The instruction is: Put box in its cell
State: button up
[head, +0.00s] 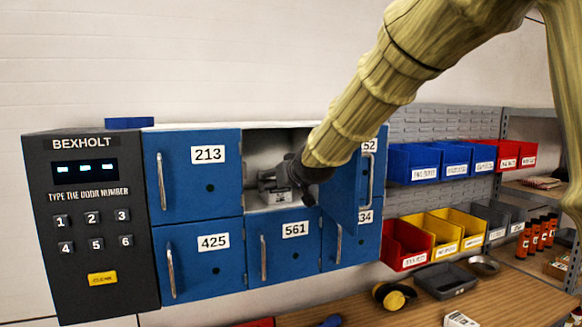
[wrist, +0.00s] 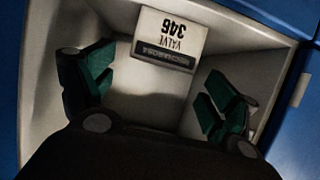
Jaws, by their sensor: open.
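A small box (head: 270,187) with a white label sits in the open cell (head: 258,150) of the blue locker, in the upper row right of door 213. In the wrist view the box (wrist: 170,32) reads "VALVE 346" upside down and has a dark lower band. My gripper (head: 295,182) reaches into the cell mouth and hides part of the box. In the wrist view its green-padded fingers (wrist: 155,95) are spread apart, with the box beyond and between them, apart from both pads.
A dark keypad panel (head: 95,230) is on the left. Doors 213 (head: 195,190), 425 (head: 190,275) and 561 (head: 300,262) are shut. Blue bins (head: 413,165) hang at right above a wooden bench (head: 500,300). The open door stands close beside my arm.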

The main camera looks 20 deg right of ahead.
jog(key=shift+s+r+p, duration=0.25)
jog(key=shift+s+p, duration=0.15)
jog(key=shift+s, duration=0.05)
jog(key=p+v, duration=0.2)
jog(key=v, duration=0.3)
jog(key=shift+s+d+p, duration=0.1)
jog(key=shift+s+p, duration=0.15)
jog(key=shift+p, duration=0.1)
jog(key=shift+w, duration=0.1)
